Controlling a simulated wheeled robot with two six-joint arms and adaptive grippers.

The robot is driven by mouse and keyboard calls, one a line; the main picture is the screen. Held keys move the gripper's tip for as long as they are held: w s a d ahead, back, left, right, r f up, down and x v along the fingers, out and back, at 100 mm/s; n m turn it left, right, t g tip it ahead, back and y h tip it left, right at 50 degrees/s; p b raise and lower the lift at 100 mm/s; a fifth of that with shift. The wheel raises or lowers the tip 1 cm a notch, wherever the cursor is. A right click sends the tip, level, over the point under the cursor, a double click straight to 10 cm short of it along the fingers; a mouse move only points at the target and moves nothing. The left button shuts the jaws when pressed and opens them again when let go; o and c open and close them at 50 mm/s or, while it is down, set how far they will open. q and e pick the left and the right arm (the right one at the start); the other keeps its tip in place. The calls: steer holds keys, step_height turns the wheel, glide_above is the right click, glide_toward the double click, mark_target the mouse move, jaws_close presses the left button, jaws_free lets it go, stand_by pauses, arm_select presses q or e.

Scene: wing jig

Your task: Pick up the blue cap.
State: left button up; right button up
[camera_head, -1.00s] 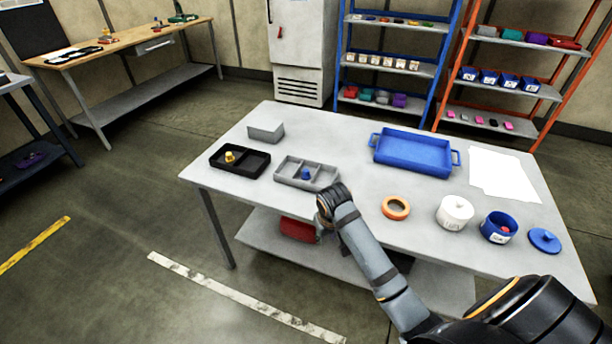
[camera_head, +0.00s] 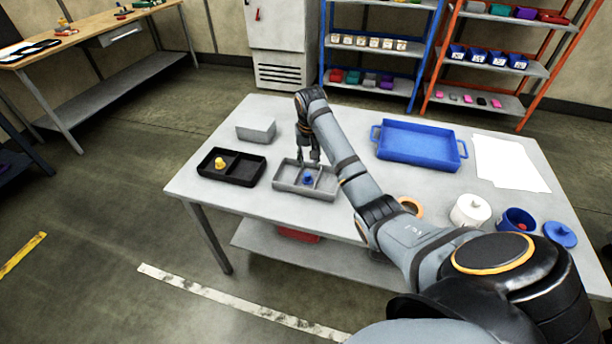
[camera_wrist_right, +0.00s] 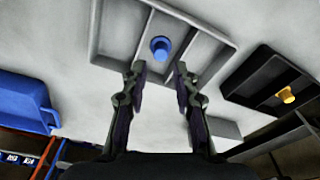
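The blue cap (camera_head: 308,179) sits in the middle compartment of the grey divided tray (camera_head: 290,191) on the table. It also shows in the right wrist view (camera_wrist_right: 160,46), a small blue piece with a wider round base. My right gripper (camera_head: 308,158) is above the grey tray, pointing down near the cap. In the right wrist view its two fingers (camera_wrist_right: 160,76) are apart with nothing between them, and the cap lies just beyond the fingertips, apart from them. My left gripper is not in view.
A black tray (camera_head: 245,179) with a yellow piece (camera_head: 220,163) stands left of the grey tray, with a grey block (camera_head: 256,130) behind. To the right are a blue tray (camera_head: 418,146), an orange ring (camera_head: 411,207), a white pot (camera_head: 470,210), a blue pot (camera_head: 516,220) and a blue lid (camera_head: 560,233).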

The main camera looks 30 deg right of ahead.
mark_target(308, 174)
steer(key=f, duration=0.2)
steer(key=shift+w+f, duration=0.4)
steer(key=shift+w+d+f, duration=0.1)
steer(key=shift+w+f, duration=0.05)
steer(key=shift+f, duration=0.3)
steer(key=shift+w+d+f, duration=0.1)
steer(key=shift+f, duration=0.3)
step_height(308, 174, down, 3)
steer(key=shift+w+d+r, duration=0.1)
steer(key=shift+w+d, duration=0.05)
steer(key=shift+w+f, duration=0.2)
steer(key=shift+f, duration=0.35)
steer(key=shift+s+r, duration=0.1)
steer(key=shift+c, duration=0.2)
steer(key=c, duration=0.5)
steer(key=shift+o, duration=0.2)
steer(key=shift+r, duration=0.2)
steer(key=r, duration=0.3)
steer(key=shift+s+r+p, duration=0.25)
steer(key=shift+p, duration=0.05)
arm_select(q)
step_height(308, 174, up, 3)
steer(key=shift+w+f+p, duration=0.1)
steer(key=shift+p, duration=1)
arm_select(e)
steer(key=s+a+r, duration=0.1)
steer(key=s+r, duration=0.8)
steer(key=s, duration=0.4)
steer(key=shift+s, duration=0.25)
